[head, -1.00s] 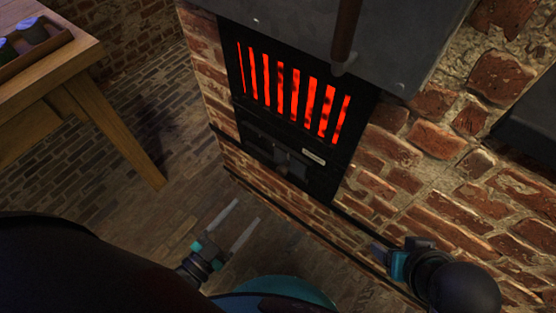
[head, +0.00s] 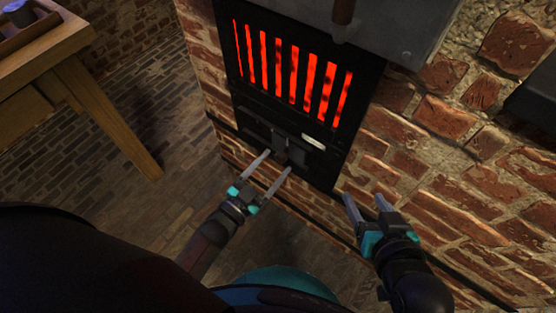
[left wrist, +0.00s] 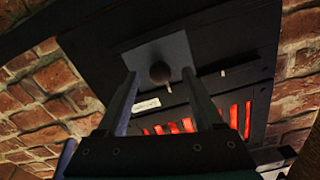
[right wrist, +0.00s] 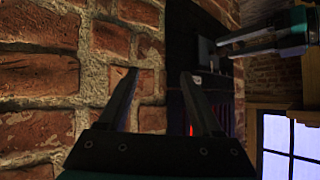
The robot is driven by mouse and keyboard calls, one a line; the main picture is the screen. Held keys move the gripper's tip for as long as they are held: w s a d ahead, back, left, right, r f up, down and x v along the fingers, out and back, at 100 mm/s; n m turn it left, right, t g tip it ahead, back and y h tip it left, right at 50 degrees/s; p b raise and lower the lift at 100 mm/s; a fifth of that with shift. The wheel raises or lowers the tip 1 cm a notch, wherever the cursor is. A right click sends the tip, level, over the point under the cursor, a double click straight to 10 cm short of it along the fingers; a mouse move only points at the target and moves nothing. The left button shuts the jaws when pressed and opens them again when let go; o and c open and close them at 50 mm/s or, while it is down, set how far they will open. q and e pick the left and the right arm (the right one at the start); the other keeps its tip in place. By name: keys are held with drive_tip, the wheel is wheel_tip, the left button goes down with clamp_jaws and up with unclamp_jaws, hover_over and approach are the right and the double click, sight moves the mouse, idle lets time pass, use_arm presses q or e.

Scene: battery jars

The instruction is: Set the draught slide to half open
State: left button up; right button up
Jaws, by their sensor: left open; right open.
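The draught slide is a grey plate (left wrist: 178,46) with a round dark knob (left wrist: 160,72), low on the black stove front. In the head view the slide plate (head: 297,153) sits just under the glowing grate. My left gripper (head: 278,160) is open. Its fingertips point at the slide, and the knob shows between them in the left wrist view; I cannot tell how near they are in depth. My right gripper (head: 363,197) is open and empty in front of the brickwork, right of the stove front. A small pale mark (left wrist: 169,87) shows beside the plate's edge.
The red-glowing grate (head: 290,70) is above the slide, with a white label (head: 314,142) between them. Brick wall (head: 450,190) flanks the stove. A wooden table (head: 90,100) stands at the left. The floor between is clear.

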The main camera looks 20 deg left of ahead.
sight(284, 153)
use_arm(q)
drive_tip(key=shift+b+x, duration=0.3)
drive_tip(key=shift+x, duration=0.95)
use_arm(e)
drive_tip(key=shift+w+a+r+t+y, duration=0.1)
drive_tip(key=shift+a+r+t+y, duration=0.1)
drive_tip(key=shift+a+t, duration=0.2)
drive_tip(key=shift+w+a+r+t+y, duration=0.1)
drive_tip(key=shift+a+t+y, duration=0.1)
drive_tip(key=shift+a+t, duration=0.15)
use_arm(q)
clamp_jaws()
